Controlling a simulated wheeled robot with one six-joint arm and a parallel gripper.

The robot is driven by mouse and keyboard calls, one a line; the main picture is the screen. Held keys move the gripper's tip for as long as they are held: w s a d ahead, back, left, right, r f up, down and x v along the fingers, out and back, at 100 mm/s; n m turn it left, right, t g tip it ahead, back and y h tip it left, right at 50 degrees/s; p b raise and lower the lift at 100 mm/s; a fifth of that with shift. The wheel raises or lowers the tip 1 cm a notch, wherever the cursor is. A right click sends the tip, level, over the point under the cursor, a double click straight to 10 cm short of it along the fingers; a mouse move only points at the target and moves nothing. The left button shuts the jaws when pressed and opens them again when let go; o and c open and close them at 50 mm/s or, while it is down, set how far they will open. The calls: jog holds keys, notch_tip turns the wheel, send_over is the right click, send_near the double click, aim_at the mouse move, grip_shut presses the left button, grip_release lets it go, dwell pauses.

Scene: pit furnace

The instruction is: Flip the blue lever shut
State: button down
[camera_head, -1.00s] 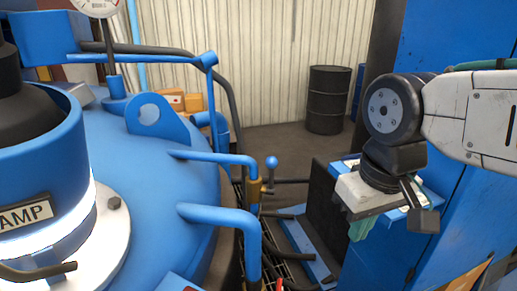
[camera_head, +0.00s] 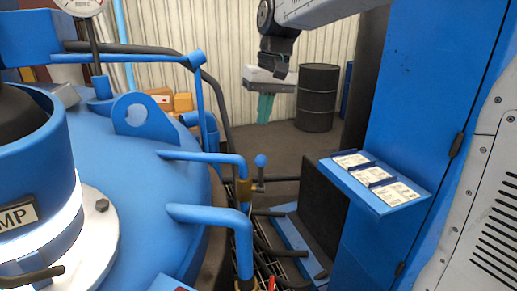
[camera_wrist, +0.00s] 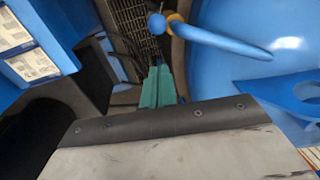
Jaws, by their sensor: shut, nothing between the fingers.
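The blue lever is a short handle with a round blue knob (camera_head: 261,161), standing upright beside the brass valve body on a blue pipe. In the wrist view its knob (camera_wrist: 157,22) is at the top, beside a brass ring on the pipe. My gripper (camera_head: 264,119) has teal fingers pointing down, above and beyond the lever in the head view. In the wrist view my gripper (camera_wrist: 158,70) shows its fingers closed together and empty, pointing towards the lever with a gap between.
The big blue furnace vessel (camera_head: 120,190) fills the left, with bent blue pipes (camera_head: 215,214) reaching towards the lever. A blue cabinet with a shelf of labels (camera_head: 405,194) stands at right. A black drum (camera_head: 318,98) stands at the back. Dark floor lies between.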

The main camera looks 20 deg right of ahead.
jog(key=w, duration=0.2)
jog(key=shift+w+a+f, duration=0.1)
jog(key=shift+w+a, duration=0.1)
jog(key=shift+w, duration=0.2)
jog(key=shift+f, duration=0.1)
send_over(261, 175)
jog(key=w, duration=0.4)
notch_tip(261, 175, down, 9)
jog(key=shift+s+d+r, duration=0.2)
jog(key=shift+s+d, duration=0.05)
jog(key=shift+s+d, duration=0.1)
jog(key=shift+d, duration=0.05)
